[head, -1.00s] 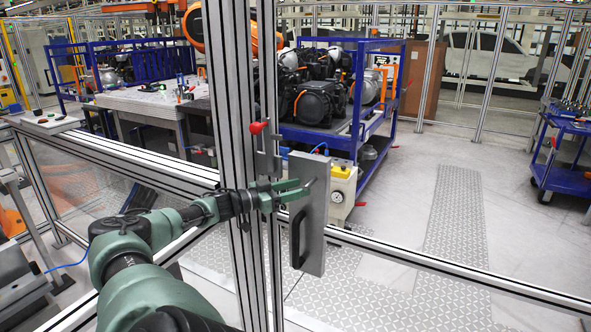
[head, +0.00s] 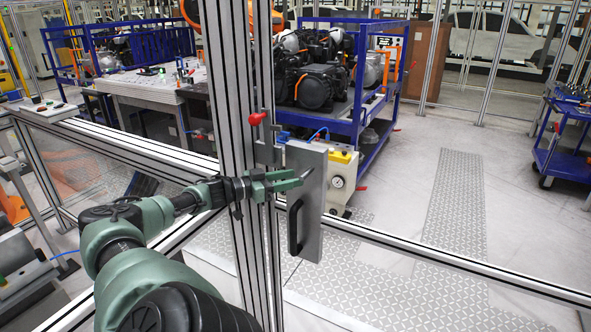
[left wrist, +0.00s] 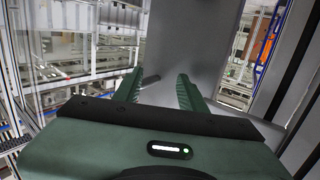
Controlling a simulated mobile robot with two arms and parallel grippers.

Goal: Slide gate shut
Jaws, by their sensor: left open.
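The gate is a framed panel with aluminium posts (head: 231,120) and a long lower rail (head: 440,262). A grey latch plate (head: 312,185) with a black handle (head: 295,226) is at the post, with a red knob (head: 257,118) above it. My left gripper (head: 300,180) is open, its green fingers in front of the plate's upper part, above the handle. In the left wrist view the two fingers (left wrist: 158,88) stand apart with a grey bar between them and the grey plate (left wrist: 195,45) beyond. I cannot tell whether they touch it. My right gripper is not in view.
A blue cart (head: 360,110) with engine parts stands behind the gate, and a white and yellow box (head: 342,178) sits behind the plate. A workbench (head: 150,90) is at the left back. The floor (head: 400,200) to the right is mostly clear.

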